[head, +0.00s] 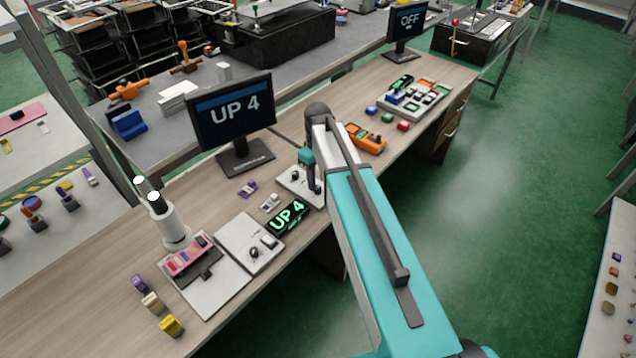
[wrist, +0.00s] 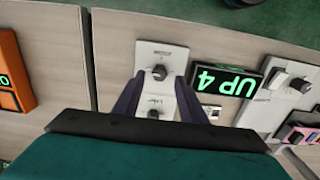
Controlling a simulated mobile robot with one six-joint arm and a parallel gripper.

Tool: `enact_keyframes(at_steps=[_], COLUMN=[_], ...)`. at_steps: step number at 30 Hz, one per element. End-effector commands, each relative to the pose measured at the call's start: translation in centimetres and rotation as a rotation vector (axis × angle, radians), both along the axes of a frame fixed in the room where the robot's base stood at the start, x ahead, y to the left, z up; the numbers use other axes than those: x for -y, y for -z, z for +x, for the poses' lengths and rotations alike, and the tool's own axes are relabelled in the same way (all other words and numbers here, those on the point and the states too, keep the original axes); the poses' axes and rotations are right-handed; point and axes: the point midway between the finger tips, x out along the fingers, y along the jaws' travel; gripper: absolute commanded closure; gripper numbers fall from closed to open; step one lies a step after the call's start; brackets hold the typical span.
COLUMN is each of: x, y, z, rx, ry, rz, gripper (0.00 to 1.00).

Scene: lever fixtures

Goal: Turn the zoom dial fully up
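The lower dial (wrist: 153,113) sits deeper between the fingers, by another label. My gripper is open, one dark finger on each side, with nothing seen held. I cannot tell whether the fingertips touch a dial. In the head view the plate (head: 290,181) is partly hidden by my arm and gripper (head: 313,188).
A small display (head: 288,217) reads UP 4, as does the monitor (head: 232,112). A second plate (head: 238,238) has a dial and a block. A white cylinder post (head: 170,222) stands to the left. An orange box (head: 366,138) lies beyond my arm.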

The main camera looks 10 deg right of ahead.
Motion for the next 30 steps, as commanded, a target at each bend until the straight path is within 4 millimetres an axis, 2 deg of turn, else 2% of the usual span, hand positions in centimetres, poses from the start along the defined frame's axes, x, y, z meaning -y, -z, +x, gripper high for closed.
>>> enact_keyframes(at_steps=[9,22,23,27,30], x=[0.1,0.1,0.1,0.1,0.1], y=[2.5,3.1,3.1,3.1,3.1], z=[0.0,0.0,0.0,0.0,0.0], rx=[-0.001,0.000,0.000,0.000,0.000], ry=[0.001,0.002,0.002,0.002,0.002], rz=[0.000,0.000,0.000,0.000,0.000], gripper=[0.62,0.62,0.64,0.88,1.00])
